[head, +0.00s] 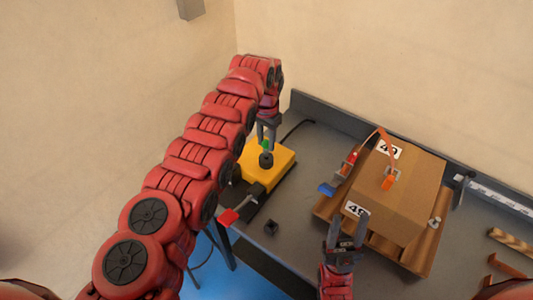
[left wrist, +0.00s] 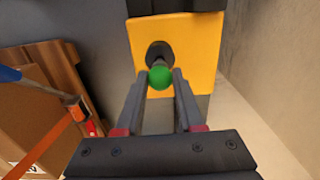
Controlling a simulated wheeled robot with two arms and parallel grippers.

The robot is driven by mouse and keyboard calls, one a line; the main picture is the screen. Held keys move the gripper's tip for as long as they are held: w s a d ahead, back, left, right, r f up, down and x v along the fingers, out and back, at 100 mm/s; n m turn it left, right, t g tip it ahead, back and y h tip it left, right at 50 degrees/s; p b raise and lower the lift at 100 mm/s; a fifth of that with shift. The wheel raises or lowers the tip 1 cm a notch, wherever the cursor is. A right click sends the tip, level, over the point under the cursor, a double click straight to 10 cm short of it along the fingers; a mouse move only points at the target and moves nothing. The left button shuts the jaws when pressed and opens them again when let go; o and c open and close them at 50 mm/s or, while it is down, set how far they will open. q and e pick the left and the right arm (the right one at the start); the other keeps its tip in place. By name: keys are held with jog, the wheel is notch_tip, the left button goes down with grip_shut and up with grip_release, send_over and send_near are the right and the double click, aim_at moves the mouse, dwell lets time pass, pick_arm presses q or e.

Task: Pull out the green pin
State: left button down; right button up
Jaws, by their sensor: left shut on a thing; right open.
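The green pin (head: 266,144) stands at the yellow busbar bender (head: 281,168) on the grey workbench. In the left wrist view the pin's round green head (left wrist: 160,77) sits between my left fingertips, in front of a dark round collar (left wrist: 158,52) on the yellow body (left wrist: 200,45). My left gripper (head: 268,132) is above the bender, shut on the green pin. The pin's lower part is hidden. My right gripper (head: 343,232) is open and empty, near the front of the cardboard box.
A cardboard box (head: 410,185) labelled 49, with an orange strap, sits on a wooden pallet (head: 420,255) right of the bender. A red-ended handle (head: 229,217) and a small black block (head: 271,227) are at the bench's front left. A metal rail runs along the back right.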

pick_arm(q)
jog(key=shift+r, duration=0.45)
jog(key=shift+r+p, duration=0.3)
jog(key=shift+r, duration=2.15)
jog(key=shift+w+a, duration=0.1)
